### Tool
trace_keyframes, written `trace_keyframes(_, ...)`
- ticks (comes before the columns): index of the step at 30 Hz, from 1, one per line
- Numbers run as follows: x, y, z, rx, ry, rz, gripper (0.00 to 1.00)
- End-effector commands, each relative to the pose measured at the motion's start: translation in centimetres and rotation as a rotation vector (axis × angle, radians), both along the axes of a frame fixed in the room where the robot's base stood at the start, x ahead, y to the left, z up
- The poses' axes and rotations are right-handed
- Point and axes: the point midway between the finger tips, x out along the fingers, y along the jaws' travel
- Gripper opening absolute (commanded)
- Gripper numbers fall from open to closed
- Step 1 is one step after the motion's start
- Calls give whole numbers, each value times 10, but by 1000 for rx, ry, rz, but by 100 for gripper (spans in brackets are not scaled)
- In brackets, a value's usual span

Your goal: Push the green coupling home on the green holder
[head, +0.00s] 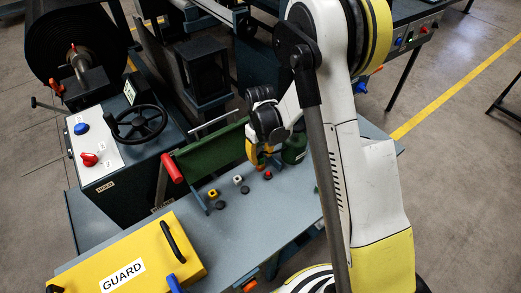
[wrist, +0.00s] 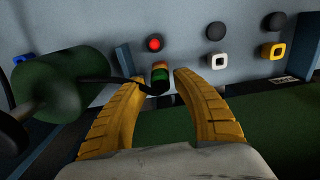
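My gripper (wrist: 160,82) is open in the wrist view, its two yellow fingers standing on either side of a small green piece (wrist: 160,76) with an orange part above it. The fingers look apart from it. This piece seems to be the green coupling or its holder; I cannot tell where one ends and the other begins. A dark, thin part crosses just below it and hides its lower end. In the head view my gripper (head: 261,162) is over the far part of the grey table, and the green piece cannot be made out clearly.
A red round piece (wrist: 155,44), a white square piece (wrist: 217,61) and a yellow square piece (wrist: 272,51) stand nearby with black round pieces. A green panel (head: 212,152) runs behind; a yellow GUARD (head: 135,255) lies front left.

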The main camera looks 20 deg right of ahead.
Motion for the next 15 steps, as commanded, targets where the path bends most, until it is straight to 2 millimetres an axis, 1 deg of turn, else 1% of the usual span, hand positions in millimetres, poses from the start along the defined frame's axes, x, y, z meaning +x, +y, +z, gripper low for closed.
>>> trace_keyframes(1, 0, 0, -9, 0, 0, 0, 34)
trace_keyframes(5, 0, 0, -17, 0, 0, 0, 34)
trace_keyframes(15, 0, 0, -19, 0, 0, 0, 33)
